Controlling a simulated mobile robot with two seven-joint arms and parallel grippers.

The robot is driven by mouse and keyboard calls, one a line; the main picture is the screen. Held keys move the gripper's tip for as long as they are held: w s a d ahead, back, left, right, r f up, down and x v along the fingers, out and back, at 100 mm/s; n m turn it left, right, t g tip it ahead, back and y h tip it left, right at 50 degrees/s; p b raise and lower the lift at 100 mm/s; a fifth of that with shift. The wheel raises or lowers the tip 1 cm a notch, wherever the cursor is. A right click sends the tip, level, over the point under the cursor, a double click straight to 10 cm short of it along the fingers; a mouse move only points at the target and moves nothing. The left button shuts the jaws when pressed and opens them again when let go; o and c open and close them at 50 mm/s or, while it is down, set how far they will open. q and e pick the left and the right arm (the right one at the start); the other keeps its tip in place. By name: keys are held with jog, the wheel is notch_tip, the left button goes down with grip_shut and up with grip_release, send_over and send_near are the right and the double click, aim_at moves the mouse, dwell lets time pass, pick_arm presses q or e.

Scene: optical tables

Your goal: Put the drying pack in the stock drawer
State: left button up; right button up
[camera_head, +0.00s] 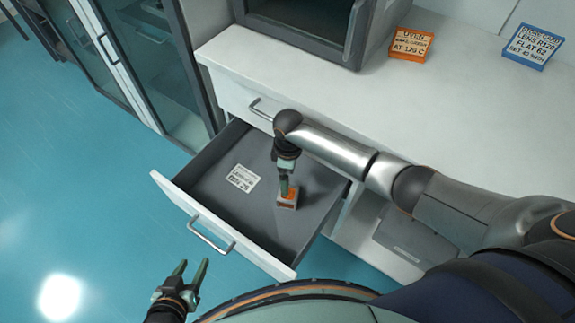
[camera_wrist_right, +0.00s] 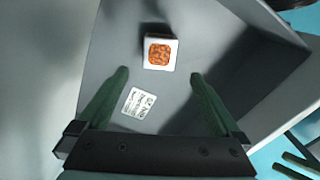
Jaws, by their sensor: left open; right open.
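The drying pack, a small white block with an orange top (camera_head: 288,199), is inside the open stock drawer (camera_head: 205,203), towards its right side. It appears to rest on the grey floor. In the right wrist view the pack (camera_wrist_right: 159,53) lies just beyond the fingertips, not gripped. My right gripper (camera_head: 286,184) points down into the drawer over the pack, its fingers open and apart (camera_wrist_right: 158,75). My left gripper (camera_head: 190,270) is open and empty, outside the drawer near its front handle.
A printed white label (camera_head: 242,178) lies flat on the drawer floor, left of the pack. The white counter (camera_head: 455,110) above holds a dark oven-like box (camera_head: 300,35), an orange sign (camera_head: 411,43) and a blue sign (camera_head: 533,46). A glass-door cabinet (camera_head: 150,50) stands at left.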

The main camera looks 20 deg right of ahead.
pick_arm(q)
jog(key=shift+s+a+r, duration=0.1)
jog(key=shift+a+r, duration=0.1)
jog(key=shift+r, duration=0.1)
pick_arm(e)
jog(key=shift+r, duration=0.35)
jog(key=s+a+f+m+t+y, duration=0.4)
jog(key=s+a+f, duration=0.1)
jog(key=s+a, duration=0.35)
jog(key=s+d+r+m+t, duration=0.1)
jog(key=s+d+r+m, duration=0.1)
jog(key=s, duration=0.1)
jog(key=s+d+r+m+t, duration=0.1)
jog(key=s+d+r+t, duration=0.1)
jog(key=d, duration=0.1)
jog(key=s+d+r+m+t+h, duration=0.1)
jog(key=s+d+r+m+t, duration=0.1)
jog(key=s+d, duration=0.1)
jog(key=shift+s+d+m, duration=0.25)
jog(key=shift+s+m, duration=0.05)
pick_arm(q)
jog(key=shift+f, duration=0.1)
pick_arm(e)
jog(key=shift+r, duration=0.1)
pick_arm(q)
jog(key=shift+a, duration=0.1)
